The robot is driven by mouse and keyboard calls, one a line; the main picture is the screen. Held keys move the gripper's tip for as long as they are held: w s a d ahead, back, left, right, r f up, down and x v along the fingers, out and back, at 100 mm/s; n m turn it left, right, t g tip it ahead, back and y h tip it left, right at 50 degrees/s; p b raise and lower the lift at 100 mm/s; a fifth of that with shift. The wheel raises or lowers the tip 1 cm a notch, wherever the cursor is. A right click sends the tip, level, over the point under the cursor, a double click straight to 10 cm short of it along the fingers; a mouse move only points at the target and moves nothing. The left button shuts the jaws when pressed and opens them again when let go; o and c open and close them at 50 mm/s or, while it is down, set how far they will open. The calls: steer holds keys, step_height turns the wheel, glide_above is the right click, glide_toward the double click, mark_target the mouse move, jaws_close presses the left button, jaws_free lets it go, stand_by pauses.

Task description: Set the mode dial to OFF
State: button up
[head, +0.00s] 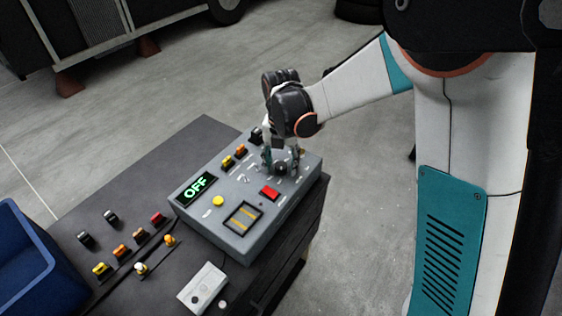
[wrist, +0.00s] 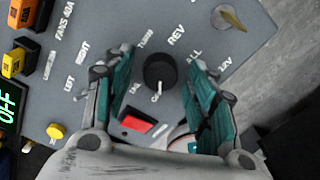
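The mode dial, a round black knob (wrist: 160,70), stands on the grey control box (head: 215,205). In the wrist view its white pointer mark is on the lower side, towards a small label I cannot read fully. In the head view my gripper (head: 281,160) is down over the right part of the box and partly hides the dial. The box's display (head: 196,188) reads OFF in green.
A red button (head: 269,192), a yellow button (head: 218,201) and orange and yellow fuses (head: 233,156) are on the box near the dial. Loose fuses, a white device (head: 203,289) and a blue bin (head: 22,262) are on the dark bench to the left.

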mark_target(281, 165)
step_height(281, 165, up, 12)
stand_by(0.7)
stand_by(0.4)
